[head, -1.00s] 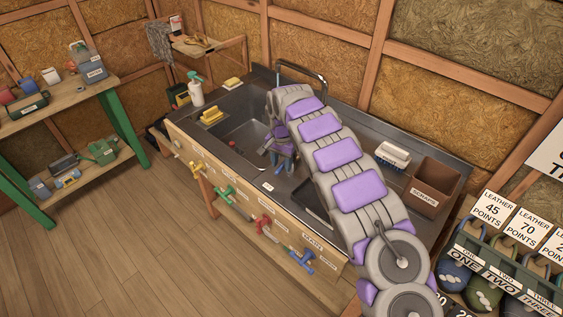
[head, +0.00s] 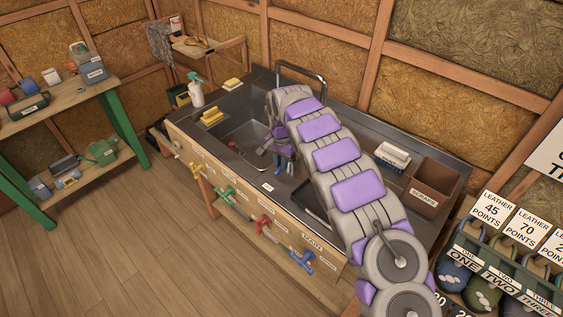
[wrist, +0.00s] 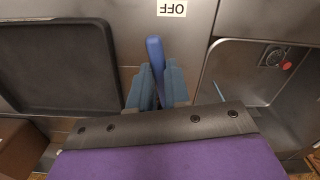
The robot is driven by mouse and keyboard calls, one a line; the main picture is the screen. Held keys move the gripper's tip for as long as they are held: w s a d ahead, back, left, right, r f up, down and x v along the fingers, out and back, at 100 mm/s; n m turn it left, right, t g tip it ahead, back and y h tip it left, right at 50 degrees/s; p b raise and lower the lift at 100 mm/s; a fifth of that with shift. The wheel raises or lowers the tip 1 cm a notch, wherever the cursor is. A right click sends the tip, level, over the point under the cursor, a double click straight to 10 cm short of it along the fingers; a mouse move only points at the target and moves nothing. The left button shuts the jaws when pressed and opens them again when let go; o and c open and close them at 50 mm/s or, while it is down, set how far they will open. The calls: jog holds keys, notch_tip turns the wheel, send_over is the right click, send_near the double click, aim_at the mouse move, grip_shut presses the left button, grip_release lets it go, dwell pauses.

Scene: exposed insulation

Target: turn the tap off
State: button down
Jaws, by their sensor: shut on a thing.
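My gripper (wrist: 156,88) has blue-grey fingers and is shut on a blue lever (wrist: 155,52), which sticks out beyond the fingertips toward a white OFF label (wrist: 172,8). The label reads upside down in the wrist view. In the head view, my gripper (head: 277,158) is low over the sink counter, between the basin (head: 241,137) and the dark tray. The dark arched tap spout (head: 304,72) rises at the back of the counter, partly behind my arm. The lever's base is hidden by my gripper.
A dark tray (wrist: 58,65) lies beside the lever. A brown scraps box (head: 430,188) and a brush (head: 393,156) are on the right. A spray bottle (head: 196,92) and yellow sponge (head: 211,116) are at the left. Coloured valve handles (head: 264,226) line the counter front.

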jog(key=shift+w+a+m+p, duration=0.45)
jog(key=shift+a+m+p, duration=0.2)
jog(key=shift+m+p, duration=0.5)
jog(key=c, duration=1.1)
grip_release()
jog(key=shift+a, duration=0.1)
jog(key=shift+r+p, duration=1.5)
jog(key=shift+r, duration=7.15)
